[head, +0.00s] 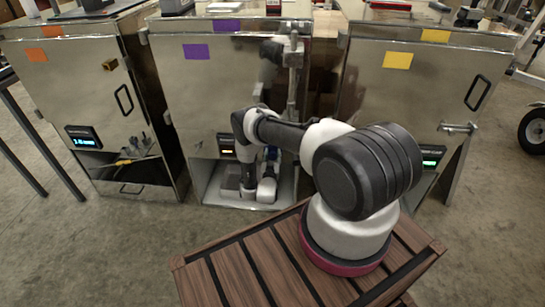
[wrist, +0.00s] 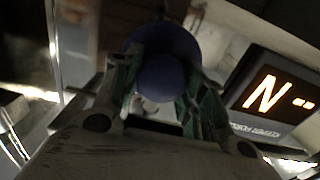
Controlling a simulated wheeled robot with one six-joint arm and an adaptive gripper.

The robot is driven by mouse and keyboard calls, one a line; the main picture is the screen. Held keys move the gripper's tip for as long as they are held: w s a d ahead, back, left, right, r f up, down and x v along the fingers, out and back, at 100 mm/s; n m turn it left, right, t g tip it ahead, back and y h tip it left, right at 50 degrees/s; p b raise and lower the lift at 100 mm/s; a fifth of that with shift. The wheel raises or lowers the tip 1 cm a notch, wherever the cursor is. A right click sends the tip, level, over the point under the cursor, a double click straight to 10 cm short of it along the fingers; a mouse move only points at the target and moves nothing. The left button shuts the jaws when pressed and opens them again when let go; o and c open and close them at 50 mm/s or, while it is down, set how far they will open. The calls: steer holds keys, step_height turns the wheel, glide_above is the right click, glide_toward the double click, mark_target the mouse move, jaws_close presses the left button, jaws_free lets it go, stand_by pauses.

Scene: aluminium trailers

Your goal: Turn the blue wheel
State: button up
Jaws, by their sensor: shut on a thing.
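The blue wheel (wrist: 165,55) shows in the upper middle of the wrist view, dark blue and round with a raised round knob toward me. My gripper (wrist: 160,82) has its two green-grey fingers on either side of that knob and is shut on it. In the head view my arm reaches into the lower opening of the middle metal cabinet (head: 185,85), and a small blue part of the wheel (head: 271,153) shows behind it. The fingers are hard to make out there. A display (wrist: 270,95) right of the wheel shows an orange N and a smaller mark.
The left cabinet (head: 75,75) has orange labels and a blue-lit display; the right cabinet (head: 420,90) has yellow labels and a green-lit display. The middle one has purple labels. The opening's side walls and floor lie close around my wrist. A slatted wooden deck (head: 225,275) is in front.

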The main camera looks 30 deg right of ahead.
steer(key=shift+n, duration=0.3)
steer(key=n, duration=0.7)
steer(key=shift+a, duration=0.1)
steer(key=n, duration=0.4)
steer(key=shift+w+f, duration=0.1)
steer(key=shift+a+f+n, duration=0.1)
steer(key=shift+n, duration=1.8)
steer(key=o, duration=1)
